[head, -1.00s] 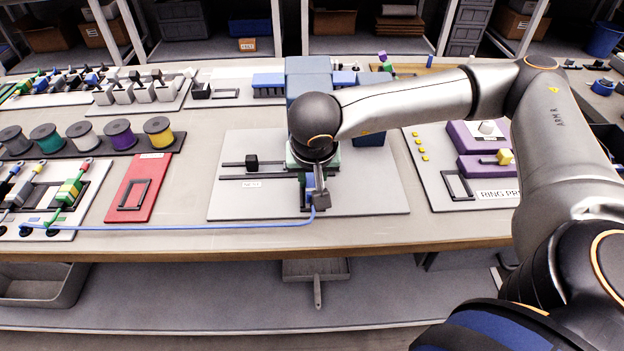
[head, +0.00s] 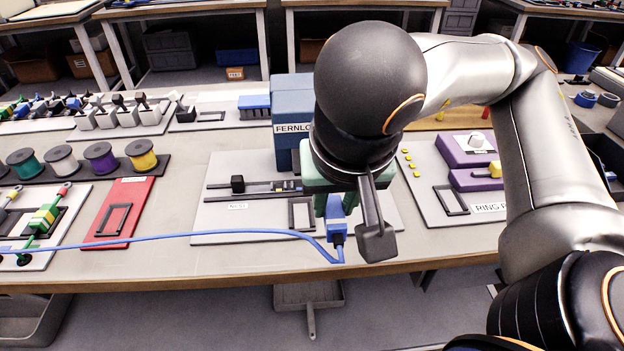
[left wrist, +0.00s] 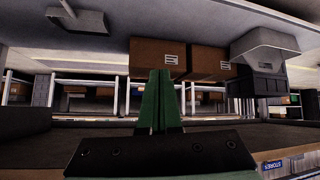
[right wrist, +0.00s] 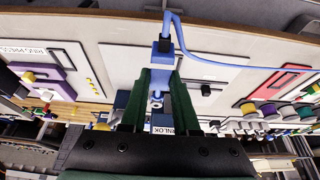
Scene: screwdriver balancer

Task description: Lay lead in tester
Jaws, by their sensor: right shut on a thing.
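My right gripper (head: 336,204) is shut on the blue plug (head: 337,228) of the lead and holds it above the front of the grey panel (head: 240,218). The plug also shows between the green fingertips in the right wrist view (right wrist: 162,56). The blue cable (head: 200,236) runs from the plug leftward over the table. Behind the gripper stands the blue tester block marked FERNLO (head: 291,105), partly hidden by my arm. A black outlined rectangle (head: 302,213) and a rail with a black knob (head: 238,184) are on the panel. My left gripper (left wrist: 160,74) shows only in its wrist view, fingers together and empty.
A red plate (head: 122,205) and several wire spools (head: 100,157) are at left. A purple ring press panel (head: 436,200) is at right. The table's front edge (head: 230,278) is close to the gripper.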

